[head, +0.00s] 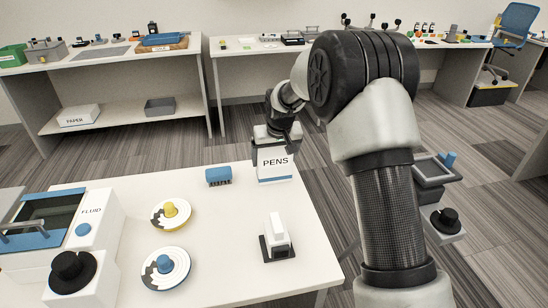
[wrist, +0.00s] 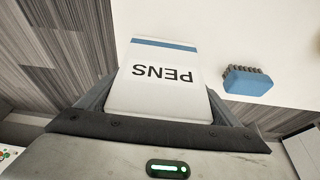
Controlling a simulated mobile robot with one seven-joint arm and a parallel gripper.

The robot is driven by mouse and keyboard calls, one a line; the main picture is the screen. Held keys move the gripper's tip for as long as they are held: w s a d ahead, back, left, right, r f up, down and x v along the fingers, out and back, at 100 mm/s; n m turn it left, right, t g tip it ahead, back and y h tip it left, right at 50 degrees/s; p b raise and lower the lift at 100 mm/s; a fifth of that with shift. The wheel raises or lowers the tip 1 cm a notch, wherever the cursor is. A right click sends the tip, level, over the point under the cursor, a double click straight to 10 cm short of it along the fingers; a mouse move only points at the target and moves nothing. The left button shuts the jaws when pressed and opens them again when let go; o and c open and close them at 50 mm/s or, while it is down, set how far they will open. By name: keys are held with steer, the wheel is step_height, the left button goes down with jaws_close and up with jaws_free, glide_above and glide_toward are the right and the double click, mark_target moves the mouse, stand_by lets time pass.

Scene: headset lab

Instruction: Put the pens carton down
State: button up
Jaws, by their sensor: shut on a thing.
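The pens carton (head: 274,163) is a white box marked PENS with a blue band near its bottom. It is upright at the far right corner of the white table (head: 225,270). My gripper (head: 275,137) is shut on the carton from above, with its fingers at the carton's sides. In the wrist view the carton (wrist: 165,75) shows upside down between the fingers, with the table beyond its blue-banded end. I cannot tell whether its bottom touches the table.
A blue brush (head: 218,176) lies just left of the carton. A small black-and-white stand (head: 277,238) is nearer. Bare table lies between them.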

steer(key=o, duration=1.2)
steer(key=shift+c, duration=0.2)
steer(key=shift+s+r, duration=0.15)
steer(key=shift+r, duration=0.4)
steer(key=s+d+r+p, duration=0.1)
steer(key=s+d+r, duration=0.2)
steer(key=s+r, duration=0.45)
steer(key=s+d+r+p, duration=0.1)
steer(key=s+d+r, duration=0.3)
steer(key=r, duration=0.7)
steer(key=s+d+m, duration=0.1)
steer(key=s+d, duration=0.2)
steer(key=s, duration=1.1)
steer(key=s+d+r+m+t+h, duration=0.1)
steer(key=s+d, duration=0.2)
steer(key=s, duration=1.1)
steer(key=shift+r, duration=0.2)
